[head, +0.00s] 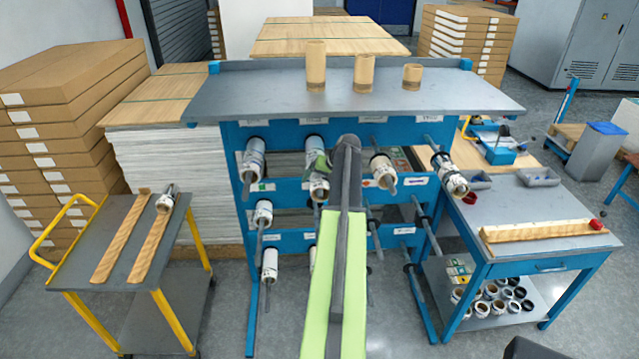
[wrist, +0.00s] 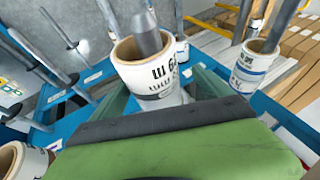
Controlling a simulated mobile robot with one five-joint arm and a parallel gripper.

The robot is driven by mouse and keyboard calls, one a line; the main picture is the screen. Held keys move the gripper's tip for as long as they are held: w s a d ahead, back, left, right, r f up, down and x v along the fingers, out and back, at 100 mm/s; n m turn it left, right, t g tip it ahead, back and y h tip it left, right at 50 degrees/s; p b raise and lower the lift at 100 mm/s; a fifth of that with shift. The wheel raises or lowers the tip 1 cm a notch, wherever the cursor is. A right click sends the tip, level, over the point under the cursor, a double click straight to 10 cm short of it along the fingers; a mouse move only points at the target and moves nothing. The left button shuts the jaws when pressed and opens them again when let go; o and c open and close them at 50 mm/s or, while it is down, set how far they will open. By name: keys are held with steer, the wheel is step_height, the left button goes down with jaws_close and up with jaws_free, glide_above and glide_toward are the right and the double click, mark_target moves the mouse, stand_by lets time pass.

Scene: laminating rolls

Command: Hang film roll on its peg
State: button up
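A white film roll (wrist: 150,75) with black print and a tan core is straight ahead in the wrist view. A grey metal peg (wrist: 147,36) shows in its core opening. My gripper (wrist: 160,98) has its dark green fingers on both sides of the roll and appears shut on it; the contact is partly hidden by the palm. In the head view, my gripper (head: 325,165) is at the upper row of the blue rack, by the second peg from the left. The roll (head: 319,187) shows just below it, with a peg tip sticking out underneath.
The blue rack (head: 345,130) bears several other rolls on neighbouring pegs, close on both sides. Three tan cores stand on its top shelf (head: 430,98). A yellow-handled cart (head: 75,260) is left; a blue workbench (head: 540,265) is right.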

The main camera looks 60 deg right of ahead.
steer(key=p+v, duration=1.5)
steer(key=v, duration=0.2)
steer(key=shift+s, duration=0.2)
steer(key=shift+a+r, duration=0.1)
